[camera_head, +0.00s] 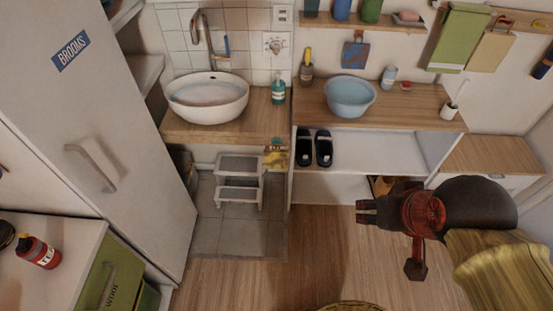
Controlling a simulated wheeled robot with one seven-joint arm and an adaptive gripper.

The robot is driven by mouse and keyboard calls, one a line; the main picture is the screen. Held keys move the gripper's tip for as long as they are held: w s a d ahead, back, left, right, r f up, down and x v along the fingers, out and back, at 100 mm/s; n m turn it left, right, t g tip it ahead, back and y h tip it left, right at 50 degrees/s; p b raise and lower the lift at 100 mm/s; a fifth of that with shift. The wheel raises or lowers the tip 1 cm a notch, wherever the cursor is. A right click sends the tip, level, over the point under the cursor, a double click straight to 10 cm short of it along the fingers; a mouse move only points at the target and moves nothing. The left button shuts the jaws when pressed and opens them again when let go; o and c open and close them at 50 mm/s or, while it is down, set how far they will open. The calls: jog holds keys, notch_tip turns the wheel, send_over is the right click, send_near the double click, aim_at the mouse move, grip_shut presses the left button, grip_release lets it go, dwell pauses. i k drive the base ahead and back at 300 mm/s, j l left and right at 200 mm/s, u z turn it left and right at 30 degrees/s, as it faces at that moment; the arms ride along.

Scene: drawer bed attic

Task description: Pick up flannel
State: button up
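No cloth in view is clearly marked as the flannel. A small blue patterned cloth (355,56) hangs on the wall under the shelf, above the blue basin. A green cloth or towel (459,38) and a smaller beige one (490,51) hang at the upper right. A small yellow item (277,155), too small to identify, is by the stool's right side. My gripper (362,213) is in front of the low white unit, pointing left, apart from all these cloths. Nothing shows between its fingers; their opening is too small to judge.
A blue basin (349,97), bottles and a cup (449,111) stand on the wooden counter (420,98). Left of it are a white sink (207,98) and a grey stool (239,180). Black shoes (323,148) sit on the lower shelf. The floor (300,270) is mostly clear.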

aim_at(273, 159)
jog(key=i+j+z, duration=0.15)
jog(key=j+z, duration=0.15)
jog(key=j, duration=0.85)
jog(key=j+z, duration=0.3)
jog(key=j, duration=0.85)
